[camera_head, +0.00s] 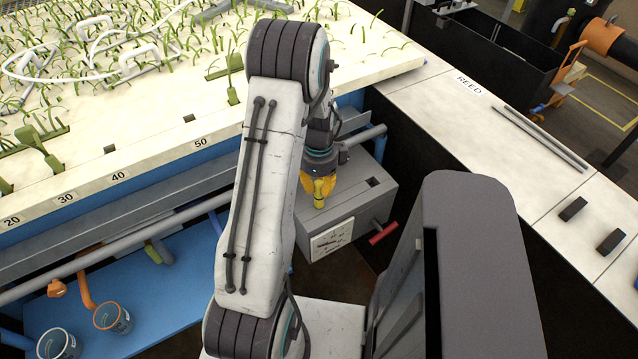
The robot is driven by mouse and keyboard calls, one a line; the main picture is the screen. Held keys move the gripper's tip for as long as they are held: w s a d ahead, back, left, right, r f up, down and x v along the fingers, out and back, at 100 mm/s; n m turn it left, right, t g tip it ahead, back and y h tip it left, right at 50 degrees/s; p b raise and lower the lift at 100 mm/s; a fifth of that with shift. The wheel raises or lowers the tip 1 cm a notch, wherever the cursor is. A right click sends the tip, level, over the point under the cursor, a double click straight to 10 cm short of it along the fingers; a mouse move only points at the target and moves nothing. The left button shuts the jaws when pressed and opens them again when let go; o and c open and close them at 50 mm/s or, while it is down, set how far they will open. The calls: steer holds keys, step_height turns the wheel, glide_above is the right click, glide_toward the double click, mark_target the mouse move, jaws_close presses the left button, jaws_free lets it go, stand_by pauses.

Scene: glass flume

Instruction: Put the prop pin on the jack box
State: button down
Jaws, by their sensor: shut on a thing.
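The jack box (352,208) is a grey box in the middle of the view, with a pale marked plate on its front, a red handle at its right and a dark slot in its top. My gripper (318,183) points down over the left part of its top and is shut on the prop pin (319,193). The pin is a small yellow piece, mostly hidden by the orange-yellow fingers. I cannot tell whether it touches the box top.
My arm hides the area left of the box. A grey pipe (175,218) runs behind it below the flume bed (140,165), which carries green plants. Buckets (113,318) stand on the blue shelf (170,300). A pale ledge (440,110) borders the right.

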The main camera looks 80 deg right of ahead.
steer(key=shift+f, duration=0.15)
steer(key=c, duration=1.2)
jaws_free()
step_height(320, 180, up, 10)
steer(key=shift+r+b, duration=0.1)
steer(key=shift+b, duration=0.3)
steer(key=shift+r+b, duration=0.75)
steer(key=shift+r, duration=0.35)
